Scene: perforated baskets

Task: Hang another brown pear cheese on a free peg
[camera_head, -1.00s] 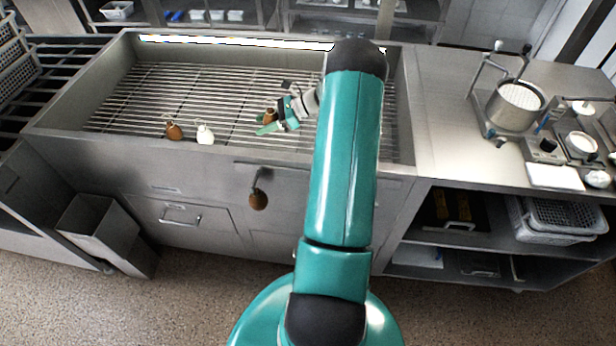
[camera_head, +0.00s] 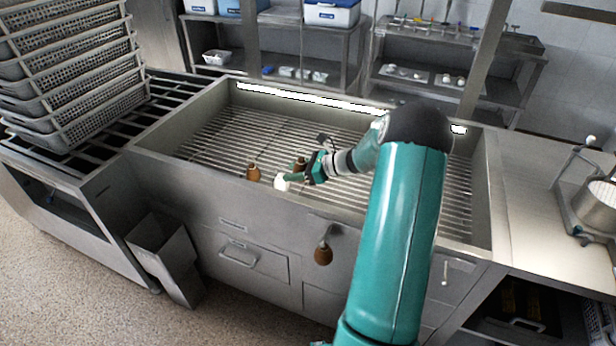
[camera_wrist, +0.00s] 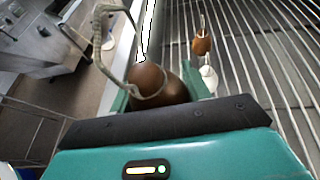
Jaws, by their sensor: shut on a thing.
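My gripper (camera_head: 303,172) is over the front part of the sink-like vat, shut on a brown pear cheese (camera_wrist: 150,78). The wrist view shows this cheese between the green fingers, with a cord around its waist and a loop rising from it. In the head view the held cheese (camera_head: 299,164) is partly hidden by the fingers. Another brown pear cheese (camera_head: 253,173) and a white one (camera_head: 281,183) are to the left, near the vat's front wall. One more brown pear cheese (camera_head: 323,256) hangs from a hooked peg (camera_head: 325,237) on the vat's outer front.
The vat (camera_head: 165,138) has a floor of metal bars, mostly clear. Stacked perforated baskets (camera_head: 75,85) stand on the rack at left. A grey bin (camera_head: 165,255) stands on the floor by the front. A steel counter (camera_head: 520,190) is at right.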

